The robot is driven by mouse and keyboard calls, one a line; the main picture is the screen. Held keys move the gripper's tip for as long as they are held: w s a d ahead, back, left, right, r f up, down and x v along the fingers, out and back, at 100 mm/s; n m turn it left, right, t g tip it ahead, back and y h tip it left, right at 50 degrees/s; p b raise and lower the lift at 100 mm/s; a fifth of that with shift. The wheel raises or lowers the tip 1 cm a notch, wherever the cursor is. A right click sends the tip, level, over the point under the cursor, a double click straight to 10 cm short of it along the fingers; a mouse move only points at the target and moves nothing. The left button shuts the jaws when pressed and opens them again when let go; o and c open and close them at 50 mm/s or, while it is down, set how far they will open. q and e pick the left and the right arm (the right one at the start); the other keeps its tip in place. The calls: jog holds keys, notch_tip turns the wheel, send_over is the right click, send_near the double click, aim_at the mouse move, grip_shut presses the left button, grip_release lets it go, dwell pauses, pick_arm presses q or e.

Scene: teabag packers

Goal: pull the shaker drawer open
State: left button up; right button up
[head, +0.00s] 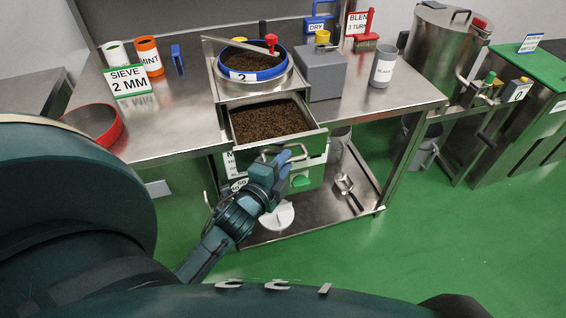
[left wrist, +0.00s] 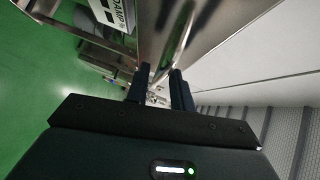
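The shaker drawer (head: 318,133) is a steel tray of dark loose leaf, standing out from under the round sieve marked 2 (head: 250,76). Its leaf shows from above in the head view. My left gripper (head: 283,161) is at the drawer's front, by the metal handle (head: 264,153). In the left wrist view, the two dark fingers (left wrist: 160,75) stand apart with a visible gap, close to the shiny steel front (left wrist: 165,30). Whether they touch the handle is hard to tell. My right gripper is not in view.
The steel table (head: 180,130) holds a red ring (head: 95,125), a SIEVE 2 MM sign (head: 128,81), an orange MINT tub (head: 149,57), a grey box (head: 320,73) and a grey cup (head: 383,66). A scoop (head: 347,187) lies on the lower shelf. Green floor is free in front.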

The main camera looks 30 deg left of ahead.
pick_arm(q)
jog(key=shift+o, duration=0.8)
jog(key=s+r+b, duration=0.1)
jog(key=s, duration=1.2)
jog(key=shift+d+r, duration=0.4)
jog(key=shift+d, duration=0.05)
jog(key=s+d+f+n+g+h+p, duration=0.1)
jog(key=d+f+n+g+h, duration=0.3)
jog(key=d+f+n, duration=0.7)
jog(key=shift+s+d+f+n+g+h, duration=0.3)
jog(key=shift+s+d+f+n+g, duration=0.1)
jog(key=shift+f+n+g, duration=0.45)
